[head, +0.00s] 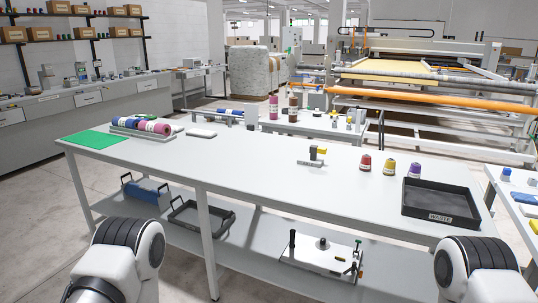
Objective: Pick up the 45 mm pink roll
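A grey rack (143,134) at the left end of the white table holds several rolls lying in a row, blue and pink. A pink roll (160,128) with a white label is at its right end, and another pink part shows near the middle of the row. The labels are too small to read, so I cannot tell which one is 45 mm. Only parts of my two arms show at the bottom corners; neither gripper is in view.
The table (250,165) is mostly clear in the middle. A green mat (97,139) lies at its left end. Red, yellow and purple cones (390,168) and a black waste tray (441,201) are at the right. A lower shelf holds a blue-filled carrier (147,190) and a fixture.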

